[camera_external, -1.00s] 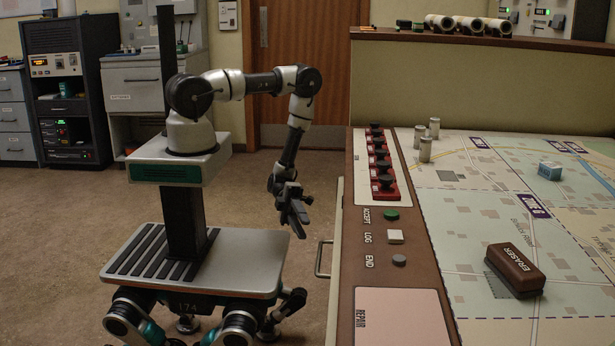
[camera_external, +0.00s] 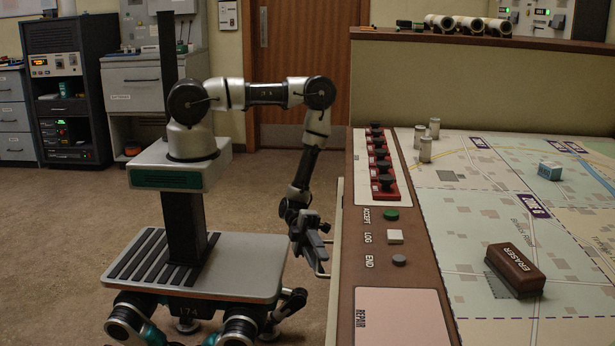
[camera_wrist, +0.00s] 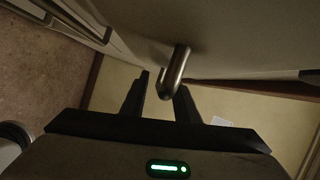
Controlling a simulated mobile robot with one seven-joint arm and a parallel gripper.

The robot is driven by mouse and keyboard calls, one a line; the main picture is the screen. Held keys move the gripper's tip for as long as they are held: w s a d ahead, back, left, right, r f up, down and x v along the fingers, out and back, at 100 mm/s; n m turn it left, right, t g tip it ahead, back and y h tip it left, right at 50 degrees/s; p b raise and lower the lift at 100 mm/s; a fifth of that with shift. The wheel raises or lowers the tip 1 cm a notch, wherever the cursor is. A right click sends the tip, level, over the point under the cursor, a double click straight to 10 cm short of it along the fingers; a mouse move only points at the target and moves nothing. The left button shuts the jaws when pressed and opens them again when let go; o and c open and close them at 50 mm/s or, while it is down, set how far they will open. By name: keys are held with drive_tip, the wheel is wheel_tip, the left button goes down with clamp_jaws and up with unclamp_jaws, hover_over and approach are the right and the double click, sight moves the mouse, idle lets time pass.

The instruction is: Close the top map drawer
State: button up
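The top map drawer's pale front edge (camera_external: 337,225) stands out from the left side of the console, with its metal handle (camera_external: 323,262) low on it. My gripper (camera_external: 318,248) is at the handle, pointing down and right. In the wrist view, the grey drawer front (camera_wrist: 225,35) fills the top, and the rounded metal handle (camera_wrist: 175,72) reaches down in front of my gripper (camera_wrist: 163,84). The two dark fingers are apart, so it is open. The handle overlaps the right fingertip in the picture; contact cannot be told.
The console top (camera_external: 420,270) beside the arm carries buttons, red-based switches (camera_external: 380,160), a map, and a brown eraser (camera_external: 515,268). Open floor (camera_external: 80,240) lies to the left. A dark equipment rack (camera_external: 68,85) and cabinets stand at the back.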

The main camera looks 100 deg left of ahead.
clamp_jaws()
drive_tip(key=w+b, duration=0.1)
drive_tip(key=w, duration=0.2)
drive_tip(key=shift+w, duration=0.75)
drive_tip(key=shift+r, duration=0.1)
unclamp_jaws()
